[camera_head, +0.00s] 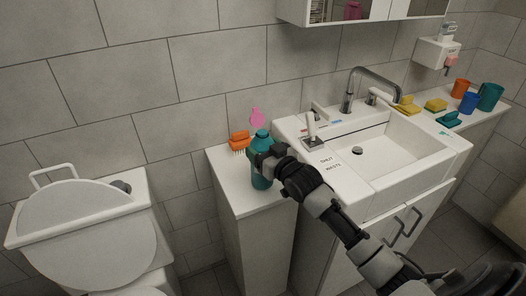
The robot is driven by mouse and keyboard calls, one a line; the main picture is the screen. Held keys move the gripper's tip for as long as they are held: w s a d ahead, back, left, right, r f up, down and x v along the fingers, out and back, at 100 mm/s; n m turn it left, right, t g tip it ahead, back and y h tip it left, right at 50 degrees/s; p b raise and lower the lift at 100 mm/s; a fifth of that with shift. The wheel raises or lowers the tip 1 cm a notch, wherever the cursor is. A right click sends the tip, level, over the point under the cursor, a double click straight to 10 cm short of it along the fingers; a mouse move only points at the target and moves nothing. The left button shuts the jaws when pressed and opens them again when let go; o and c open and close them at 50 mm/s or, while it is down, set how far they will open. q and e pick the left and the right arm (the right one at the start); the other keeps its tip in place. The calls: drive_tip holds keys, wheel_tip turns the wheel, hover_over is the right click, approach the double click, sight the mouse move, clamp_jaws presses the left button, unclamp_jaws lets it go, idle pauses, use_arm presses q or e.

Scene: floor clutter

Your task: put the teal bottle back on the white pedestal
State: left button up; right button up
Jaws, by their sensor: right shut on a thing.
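The teal bottle (261,183) is upright over the top of the white pedestal (226,177), between the toilet and the sink. My right gripper (262,160) is shut on the bottle's upper part and hides some of it. My right arm reaches in from the lower right. The bottle's base appears at or just above the pedestal top; I cannot tell whether it touches. My left gripper is not in view.
An orange brush (239,141) and a pink item (257,117) are behind the bottle. The sink (399,150) is to the right, with sponges and cups (469,102) farther along. A toilet (86,239) stands at left. The pedestal's front left top is clear.

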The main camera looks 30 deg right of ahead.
drive_tip(key=shift+f, duration=0.55)
drive_tip(key=o, duration=1.1)
drive_tip(key=shift+f, duration=0.1)
drive_tip(key=s, duration=0.4)
drive_tip(key=s+d, duration=0.1)
drive_tip(key=s, duration=0.7)
drive_tip(key=shift+d, duration=0.35)
